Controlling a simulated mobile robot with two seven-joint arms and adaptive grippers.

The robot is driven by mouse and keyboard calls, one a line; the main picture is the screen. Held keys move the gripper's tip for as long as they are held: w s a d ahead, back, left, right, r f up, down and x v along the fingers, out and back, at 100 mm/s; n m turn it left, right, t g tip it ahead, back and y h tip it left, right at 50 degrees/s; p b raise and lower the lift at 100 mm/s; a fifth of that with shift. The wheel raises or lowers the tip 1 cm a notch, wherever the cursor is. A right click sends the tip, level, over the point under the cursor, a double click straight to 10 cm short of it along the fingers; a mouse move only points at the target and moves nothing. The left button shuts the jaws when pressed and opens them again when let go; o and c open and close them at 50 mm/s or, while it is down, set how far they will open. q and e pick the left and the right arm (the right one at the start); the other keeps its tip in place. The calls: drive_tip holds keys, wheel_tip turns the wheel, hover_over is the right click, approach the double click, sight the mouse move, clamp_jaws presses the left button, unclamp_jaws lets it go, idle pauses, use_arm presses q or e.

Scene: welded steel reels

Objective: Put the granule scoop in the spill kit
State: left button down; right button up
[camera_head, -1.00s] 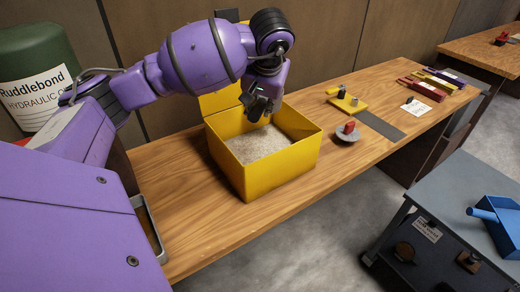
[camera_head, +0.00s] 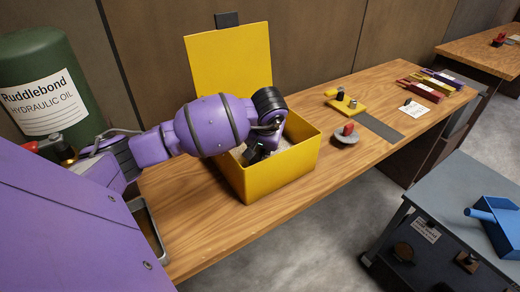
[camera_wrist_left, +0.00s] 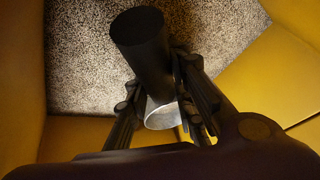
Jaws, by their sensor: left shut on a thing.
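The spill kit is a yellow box (camera_head: 283,170) on the wooden bench, its lid (camera_head: 230,62) standing open at the back. Pale speckled granules (camera_wrist_left: 80,60) cover its floor in the left wrist view. My left gripper (camera_head: 258,152) is down inside the box. In the left wrist view its fingers (camera_wrist_left: 160,105) are shut on the granule scoop, seen as a black cylindrical handle (camera_wrist_left: 143,45) with a shiny pale metal part (camera_wrist_left: 160,115) below. The scoop is over the granules; whether it touches them I cannot tell. My right gripper is not in view.
A red-knobbed grey disc (camera_head: 345,134) and a yellow block piece (camera_head: 346,104) stand right of the box. Files in several colours (camera_head: 430,85) lie farther right. A blue pan (camera_head: 500,222) is on the grey cart (camera_head: 450,190). A green oil drum (camera_head: 45,80) stands left.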

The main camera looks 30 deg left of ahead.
use_arm(q)
drive_tip(key=shift+f, duration=0.15)
drive_tip(key=c, duration=1.5)
unclamp_jaws()
drive_tip(key=shift+d+r, duration=0.1)
drive_tip(key=shift+r, duration=0.4)
drive_tip(key=v, duration=1.1)
drive_tip(key=shift+s+d+r, duration=0.1)
drive_tip(key=shift+s, duration=0.1)
